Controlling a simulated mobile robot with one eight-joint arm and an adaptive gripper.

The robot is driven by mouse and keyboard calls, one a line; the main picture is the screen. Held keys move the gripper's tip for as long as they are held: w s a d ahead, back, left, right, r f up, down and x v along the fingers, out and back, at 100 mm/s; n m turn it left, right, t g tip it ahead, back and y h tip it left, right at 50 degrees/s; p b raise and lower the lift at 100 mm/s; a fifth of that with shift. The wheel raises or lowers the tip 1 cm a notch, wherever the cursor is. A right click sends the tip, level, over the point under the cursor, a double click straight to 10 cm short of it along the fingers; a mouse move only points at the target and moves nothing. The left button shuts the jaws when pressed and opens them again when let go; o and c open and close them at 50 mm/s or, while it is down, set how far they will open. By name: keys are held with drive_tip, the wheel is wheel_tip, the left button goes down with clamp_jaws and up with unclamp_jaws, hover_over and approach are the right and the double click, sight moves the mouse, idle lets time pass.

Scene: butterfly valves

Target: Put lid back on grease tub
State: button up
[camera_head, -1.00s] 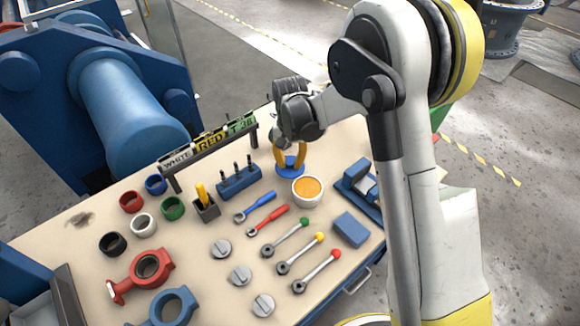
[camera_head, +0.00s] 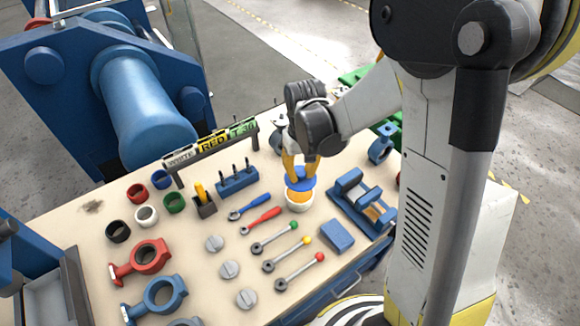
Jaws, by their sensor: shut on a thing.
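The grease tub (camera_head: 299,205) is a small white round tub with orange grease showing inside its rim. It stands on the workbench at the right of the wrenches. The blue lid (camera_head: 301,184) is held by my gripper (camera_head: 299,171), whose yellow fingers are shut on it from above. The lid is over the back part of the tub's opening, and orange still shows at the front. I cannot tell whether the lid touches the rim.
A blue vise-like fixture (camera_head: 362,204) stands close to the right of the tub, with a blue block (camera_head: 337,235) in front. Several wrenches lie at the left, including a red-handled one (camera_head: 260,221). A sign rack (camera_head: 213,148) stands behind.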

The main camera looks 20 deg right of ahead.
drive_tip(key=shift+f+b, duration=2.3)
drive_tip(key=shift+f, duration=0.75)
drive_tip(key=shift+f+b, duration=0.15)
drive_tip(key=shift+b, duration=0.3)
drive_tip(key=o, duration=1.4)
drive_tip(key=shift+r+p, duration=2.55)
drive_tip(key=shift+r, duration=1)
